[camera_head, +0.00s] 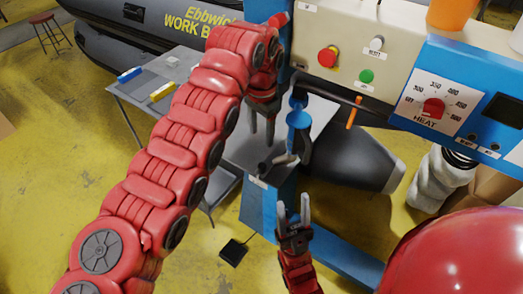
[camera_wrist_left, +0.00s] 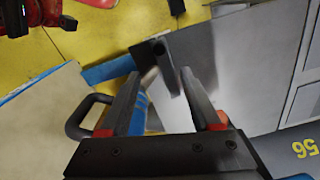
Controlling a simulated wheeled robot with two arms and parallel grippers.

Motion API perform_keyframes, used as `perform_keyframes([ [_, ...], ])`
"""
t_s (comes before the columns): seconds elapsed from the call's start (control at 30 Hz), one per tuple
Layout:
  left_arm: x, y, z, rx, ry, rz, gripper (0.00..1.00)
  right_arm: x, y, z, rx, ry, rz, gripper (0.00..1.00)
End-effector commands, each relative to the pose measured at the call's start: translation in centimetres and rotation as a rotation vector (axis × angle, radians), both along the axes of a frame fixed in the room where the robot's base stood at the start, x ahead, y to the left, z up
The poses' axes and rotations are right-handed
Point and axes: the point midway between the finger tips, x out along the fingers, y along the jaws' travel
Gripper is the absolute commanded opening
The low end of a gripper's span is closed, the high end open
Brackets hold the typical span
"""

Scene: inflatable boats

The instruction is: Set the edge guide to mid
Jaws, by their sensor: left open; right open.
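The machine's blue column (camera_head: 262,205) carries a dark grey bracket (camera_head: 277,163) and a blue cup-like part (camera_head: 298,118). I cannot tell for sure which of these is the edge guide, and no position marks are readable. My left gripper (camera_head: 262,138) points down, open and empty, just above and left of the bracket. In the left wrist view, a dark bracket on a blue bar (camera_wrist_left: 152,52) shows beyond and between the open fingers (camera_wrist_left: 160,78). My right gripper (camera_head: 293,203) is open and empty, fingers up, below the bracket in front of the column.
A control panel with a red HEAT knob (camera_head: 433,108) and buttons (camera_head: 366,76) is at upper right. A grey table (camera_head: 180,75) holds blue and yellow blocks. A black pedal (camera_head: 233,251) lies on the yellow floor. A grey boat (camera_head: 125,40) is behind.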

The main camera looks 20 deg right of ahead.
Motion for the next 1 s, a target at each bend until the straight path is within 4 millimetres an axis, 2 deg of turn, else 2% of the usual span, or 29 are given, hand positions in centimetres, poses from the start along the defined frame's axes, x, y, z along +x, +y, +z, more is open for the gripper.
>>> perform_keyframes([
  [0.2, 0.0, 0.0, 2.9, 0.002, -0.001, 0.001, 0.64, 0.0, 0.0, -0.5, 0.000, 0.000, 0.000, 0.49],
  [0.4, -0.1, 0.0, 4.0, 0.000, 0.002, 0.000, 0.64, 0.0, 0.0, -0.6, 0.000, 0.000, 0.000, 0.49],
  [0.9, 0.0, 0.0, 4.1, -0.002, 0.001, 0.001, 0.64, 0.0, 0.0, -0.5, 0.000, 0.000, 0.000, 0.49],
  [1.0, 0.8, -0.4, 3.4, -0.028, -0.014, 0.013, 0.64, 0.0, 0.0, -0.6, 0.000, 0.000, 0.000, 0.49],
])
